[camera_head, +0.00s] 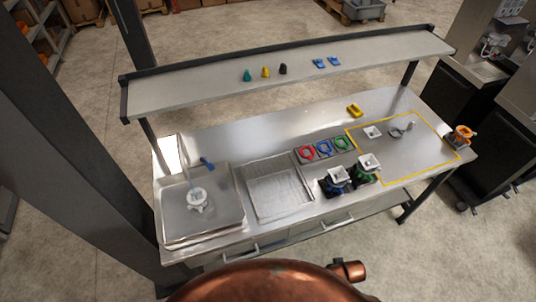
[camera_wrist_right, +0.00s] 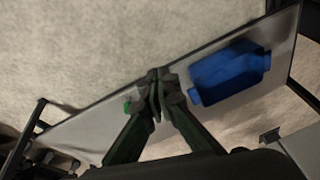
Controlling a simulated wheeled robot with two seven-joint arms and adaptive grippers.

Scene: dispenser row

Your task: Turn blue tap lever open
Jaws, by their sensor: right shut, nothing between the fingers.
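My right gripper (camera_wrist_right: 156,95) is shut and empty in the right wrist view. A large blurred blue block-like thing (camera_wrist_right: 230,72) lies to its right, apart from the fingers; I cannot tell what it is. The head view shows neither gripper, so the right gripper's place relative to the lever is unclear.
A shallow tray (camera_head: 280,207), coloured rings (camera_head: 324,147) and dark blue and green units (camera_head: 362,178) are to the right. A raised shelf (camera_head: 205,92) with small coloured items runs along the back.

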